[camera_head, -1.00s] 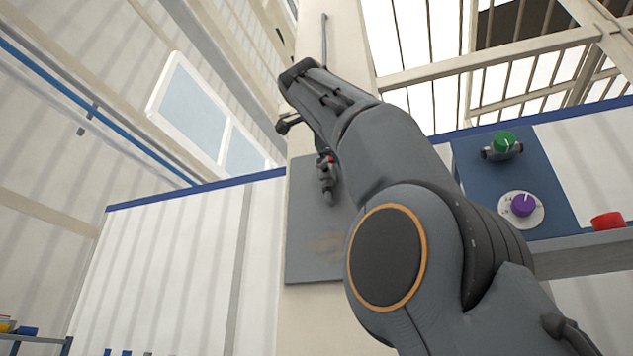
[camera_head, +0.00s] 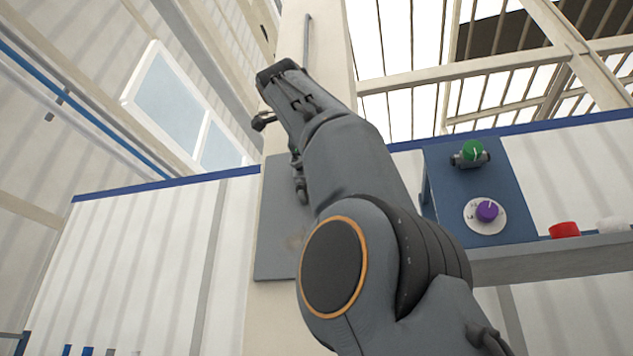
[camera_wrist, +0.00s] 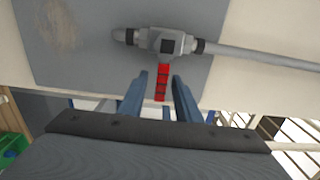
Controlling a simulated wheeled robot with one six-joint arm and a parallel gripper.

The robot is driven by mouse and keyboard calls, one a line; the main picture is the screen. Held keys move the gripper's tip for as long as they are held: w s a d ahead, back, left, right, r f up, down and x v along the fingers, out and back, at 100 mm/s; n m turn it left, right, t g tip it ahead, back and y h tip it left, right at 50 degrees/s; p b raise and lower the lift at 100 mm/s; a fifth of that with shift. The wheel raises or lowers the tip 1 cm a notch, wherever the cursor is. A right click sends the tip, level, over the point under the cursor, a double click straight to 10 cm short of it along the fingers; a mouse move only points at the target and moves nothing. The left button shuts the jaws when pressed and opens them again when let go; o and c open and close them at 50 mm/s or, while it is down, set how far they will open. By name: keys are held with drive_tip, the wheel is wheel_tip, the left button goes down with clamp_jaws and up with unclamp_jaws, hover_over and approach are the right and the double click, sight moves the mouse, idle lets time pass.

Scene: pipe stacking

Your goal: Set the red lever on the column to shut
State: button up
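The red lever (camera_wrist: 162,84) shows in the wrist view, sticking out from a grey valve (camera_wrist: 165,42) on a pipe. My gripper (camera_wrist: 160,80) is open, with one blue finger on each side of the lever. Gaps show between the lever and both fingers; I see no clear contact. In the head view the valve (camera_head: 299,180) is partly hidden behind my arm, on the column (camera_head: 318,40). The red lever and my fingers cannot be made out there.
A grey plate (camera_head: 278,235) backs the valve. A grey pipe (camera_wrist: 255,58) runs from the valve. To the right, a blue panel (camera_head: 455,190) carries a green knob (camera_head: 473,151) and a purple dial (camera_head: 487,211). A red object (camera_head: 565,230) lies on a grey shelf (camera_head: 550,262).

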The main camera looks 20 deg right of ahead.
drive_tip(key=shift+a, duration=0.1)
drive_tip(key=b+v, duration=0.1)
drive_tip(key=v, duration=0.6)
drive_tip(key=shift+s+a+b, duration=0.2)
drive_tip(key=shift+s+b, duration=0.1)
drive_tip(key=shift+b, duration=0.05)
idle(0.4)
